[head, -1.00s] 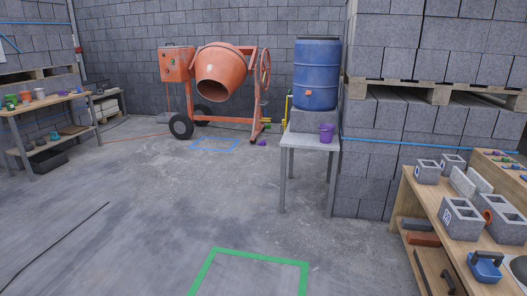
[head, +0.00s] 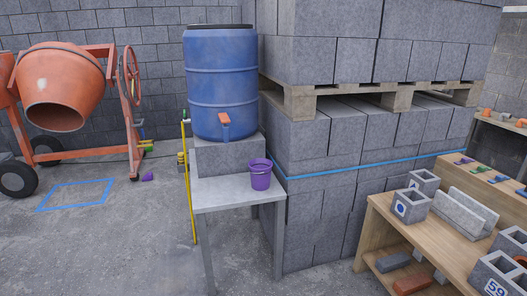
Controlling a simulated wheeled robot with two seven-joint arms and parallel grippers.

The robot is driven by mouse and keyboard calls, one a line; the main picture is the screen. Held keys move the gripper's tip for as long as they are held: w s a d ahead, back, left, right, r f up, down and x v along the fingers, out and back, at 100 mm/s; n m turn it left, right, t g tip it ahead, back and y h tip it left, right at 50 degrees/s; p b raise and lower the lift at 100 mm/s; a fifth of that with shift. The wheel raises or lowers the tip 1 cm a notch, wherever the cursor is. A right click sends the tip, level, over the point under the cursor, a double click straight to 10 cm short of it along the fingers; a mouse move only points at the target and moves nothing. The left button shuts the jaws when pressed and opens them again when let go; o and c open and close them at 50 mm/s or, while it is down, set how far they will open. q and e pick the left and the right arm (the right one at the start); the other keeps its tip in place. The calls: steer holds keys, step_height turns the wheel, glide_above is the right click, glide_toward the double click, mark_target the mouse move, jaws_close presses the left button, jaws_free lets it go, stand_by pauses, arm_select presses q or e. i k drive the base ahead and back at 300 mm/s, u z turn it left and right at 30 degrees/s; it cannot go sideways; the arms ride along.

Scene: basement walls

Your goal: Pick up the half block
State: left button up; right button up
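Several grey concrete blocks stand on a wooden workbench (head: 387,214) at the right. A larger hollow block (head: 497,276) marked 59 is cut by the lower right corner. The small ones look half-size, but I cannot tell which is meant by the half block. Neither of my grippers is in view.
A grey table (head: 232,192) holds a purple bucket (head: 261,176) and a blue barrel (head: 222,90) on a block. Stacked block pallets (head: 320,190) stand behind the bench. An orange mixer (head: 65,85) is at the left. The floor (head: 110,250) is clear at lower left.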

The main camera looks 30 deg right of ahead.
mark_target(410, 206)
steer(key=z, duration=0.55)
steer(key=i, duration=1.95)
steer(key=z, duration=2.5)
steer(key=i, duration=1.25)
steer(key=z, duration=0.8)
